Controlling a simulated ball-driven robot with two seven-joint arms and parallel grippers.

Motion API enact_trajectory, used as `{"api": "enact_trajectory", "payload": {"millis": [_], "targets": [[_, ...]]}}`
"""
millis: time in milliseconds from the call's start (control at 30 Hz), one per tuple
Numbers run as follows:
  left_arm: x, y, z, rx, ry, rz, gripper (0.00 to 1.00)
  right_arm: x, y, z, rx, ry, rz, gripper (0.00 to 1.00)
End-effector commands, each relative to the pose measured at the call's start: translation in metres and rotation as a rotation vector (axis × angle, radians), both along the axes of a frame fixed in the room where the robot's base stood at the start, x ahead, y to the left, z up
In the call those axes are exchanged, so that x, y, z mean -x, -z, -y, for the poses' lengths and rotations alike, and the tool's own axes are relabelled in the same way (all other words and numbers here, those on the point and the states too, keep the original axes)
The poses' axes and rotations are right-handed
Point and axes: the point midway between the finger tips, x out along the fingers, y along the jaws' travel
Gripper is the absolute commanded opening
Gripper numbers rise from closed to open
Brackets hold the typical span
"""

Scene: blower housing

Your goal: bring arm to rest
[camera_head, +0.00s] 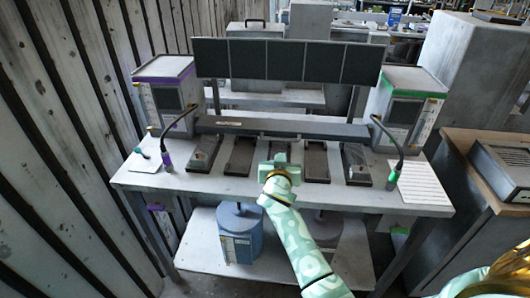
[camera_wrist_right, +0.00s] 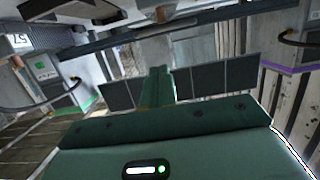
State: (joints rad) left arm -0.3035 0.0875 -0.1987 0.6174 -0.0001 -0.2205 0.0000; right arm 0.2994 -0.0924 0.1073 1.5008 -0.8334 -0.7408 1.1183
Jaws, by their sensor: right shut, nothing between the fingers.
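My right arm comes in from the lower right in the head view and reaches up to the middle of the workbench. Its right gripper (camera_head: 280,160) is above the bench, in front of the row of dark trays. In the right wrist view the green fingers (camera_wrist_right: 157,85) are together with nothing between them. That view shows the scene upside down, with the dark panel row behind the fingers. My left gripper is in neither view.
The workbench (camera_head: 230,187) holds several dark trays (camera_head: 315,160), a purple-trimmed box (camera_head: 165,85), a green-trimmed box (camera_head: 405,105) and a white sheet (camera_head: 422,183). A blue canister (camera_head: 240,235) stands on the lower shelf. A ribbed wall (camera_head: 50,130) is at left, a wooden-topped table (camera_head: 480,150) at right.

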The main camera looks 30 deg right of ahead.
Motion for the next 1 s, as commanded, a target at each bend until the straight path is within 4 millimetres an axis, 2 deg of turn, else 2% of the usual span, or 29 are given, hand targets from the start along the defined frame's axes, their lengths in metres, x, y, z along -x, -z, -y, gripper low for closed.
{"api": "enact_trajectory", "payload": {"millis": [167, 267, 367, 433, 500, 600, 800, 1000], "targets": [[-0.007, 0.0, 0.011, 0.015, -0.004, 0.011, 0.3, 0.0, 0.0, 0.001, 0.001, 0.001, -0.001, 0.0], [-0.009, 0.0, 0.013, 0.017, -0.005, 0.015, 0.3, 0.013, 0.006, 0.004, 0.027, 0.004, -0.04, 0.0], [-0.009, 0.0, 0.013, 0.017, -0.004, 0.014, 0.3, 0.055, 0.022, 0.011, 0.11, -0.001, -0.172, 0.0], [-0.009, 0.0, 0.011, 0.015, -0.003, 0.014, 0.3, 0.095, 0.033, 0.011, 0.184, -0.03, -0.308, 0.0], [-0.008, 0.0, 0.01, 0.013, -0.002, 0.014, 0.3, 0.133, 0.043, 0.008, 0.25, -0.08, -0.443, 0.0], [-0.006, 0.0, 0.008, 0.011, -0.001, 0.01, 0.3, 0.179, 0.05, -0.001, 0.331, -0.17, -0.609, 0.0], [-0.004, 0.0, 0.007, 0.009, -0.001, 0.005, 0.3, 0.251, 0.054, -0.022, 0.451, -0.372, -0.854, 0.0], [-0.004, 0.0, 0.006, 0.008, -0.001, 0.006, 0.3, 0.305, 0.049, -0.043, 0.545, -0.575, -1.02, 0.0]]}}
